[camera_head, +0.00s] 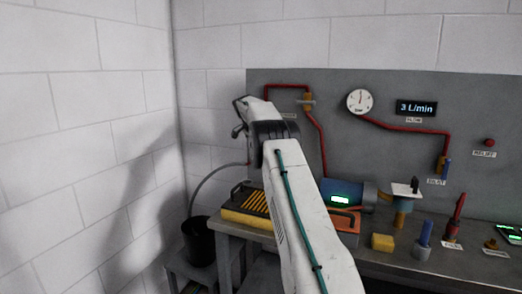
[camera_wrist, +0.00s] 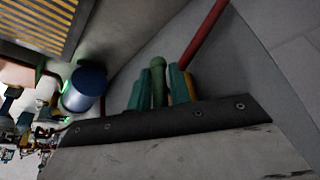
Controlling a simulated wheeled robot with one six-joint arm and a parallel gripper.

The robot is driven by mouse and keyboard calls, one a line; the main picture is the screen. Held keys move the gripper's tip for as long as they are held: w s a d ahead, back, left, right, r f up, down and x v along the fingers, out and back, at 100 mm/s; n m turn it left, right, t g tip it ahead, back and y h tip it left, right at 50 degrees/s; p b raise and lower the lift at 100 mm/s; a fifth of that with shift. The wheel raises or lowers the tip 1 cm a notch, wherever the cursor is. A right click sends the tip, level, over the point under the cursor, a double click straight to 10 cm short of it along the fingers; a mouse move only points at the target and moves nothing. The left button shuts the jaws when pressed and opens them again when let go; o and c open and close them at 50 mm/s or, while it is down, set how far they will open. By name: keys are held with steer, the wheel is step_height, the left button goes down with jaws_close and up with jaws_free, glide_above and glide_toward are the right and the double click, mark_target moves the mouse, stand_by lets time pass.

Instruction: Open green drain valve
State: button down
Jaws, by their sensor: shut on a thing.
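In the wrist view my gripper (camera_wrist: 159,82) has its two teal fingers closed around a green rounded handle (camera_wrist: 158,74), which looks like the green drain valve. The handle stands between the fingers, and its lower part is hidden behind the dark gripper body. In the head view my arm reaches up and left to the grey panel. My wrist covers that spot, so the green valve cannot be made out there.
A red pipe with a brass valve (camera_head: 308,102) runs on the grey panel (camera_head: 430,60) just right of my wrist. A yellow slotted box (camera_head: 245,215) and blue cylinder (camera_head: 365,192) stand on the bench. A black bucket (camera_head: 200,240) with a grey hose stands lower left.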

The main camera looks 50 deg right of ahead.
steer(key=shift+d+r, duration=0.1)
steer(key=c, duration=1.4)
jaws_free()
steer(key=shift+o, duration=0.2)
steer(key=v, duration=0.7)
steer(key=shift+r, duration=0.3)
